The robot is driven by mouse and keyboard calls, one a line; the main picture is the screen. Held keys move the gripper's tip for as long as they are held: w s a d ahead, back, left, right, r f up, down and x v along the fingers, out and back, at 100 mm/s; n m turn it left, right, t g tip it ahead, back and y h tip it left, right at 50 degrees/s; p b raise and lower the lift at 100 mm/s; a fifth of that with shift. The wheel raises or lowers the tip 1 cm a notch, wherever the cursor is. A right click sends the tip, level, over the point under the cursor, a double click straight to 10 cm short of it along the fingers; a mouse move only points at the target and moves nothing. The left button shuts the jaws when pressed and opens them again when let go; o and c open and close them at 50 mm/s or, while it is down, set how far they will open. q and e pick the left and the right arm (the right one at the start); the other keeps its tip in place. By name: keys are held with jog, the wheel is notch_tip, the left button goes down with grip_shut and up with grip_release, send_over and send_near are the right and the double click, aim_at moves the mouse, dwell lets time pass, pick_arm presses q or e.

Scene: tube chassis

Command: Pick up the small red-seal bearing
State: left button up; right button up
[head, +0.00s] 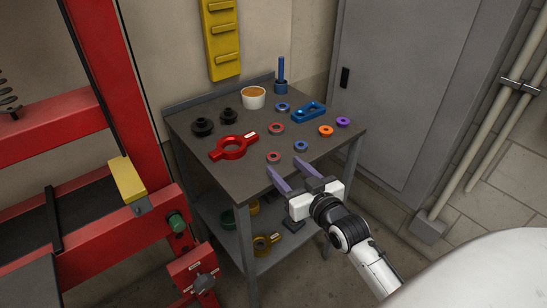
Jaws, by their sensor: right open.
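Two red-seal bearings lie flat on the grey table. The nearer one (274,157) looks slightly smaller and lies close to the front edge. The other red-seal bearing (276,128) lies farther back, near the middle of the table. My right gripper (285,167) comes in from the lower right, with its two purple fingers spread open and nothing between them. The fingertips are just in front and to the right of the nearer red-seal bearing in the picture; their height above the table is hard to tell. My left gripper is not in view.
A blue-seal bearing (301,146) lies right of the nearer red one; another (282,107) lies farther back. A red ring tool (233,148) lies to the left. Orange (326,131) and purple (343,122) rings lie right. A red frame (120,85) stands left of the table.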

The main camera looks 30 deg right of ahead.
aim_at(274, 156)
jog(key=w, duration=0.5)
jog(key=shift+w+d+f, duration=0.15)
jog(key=shift+w+f, duration=0.05)
jog(key=shift+f, duration=0.05)
jog(key=c, duration=1.2)
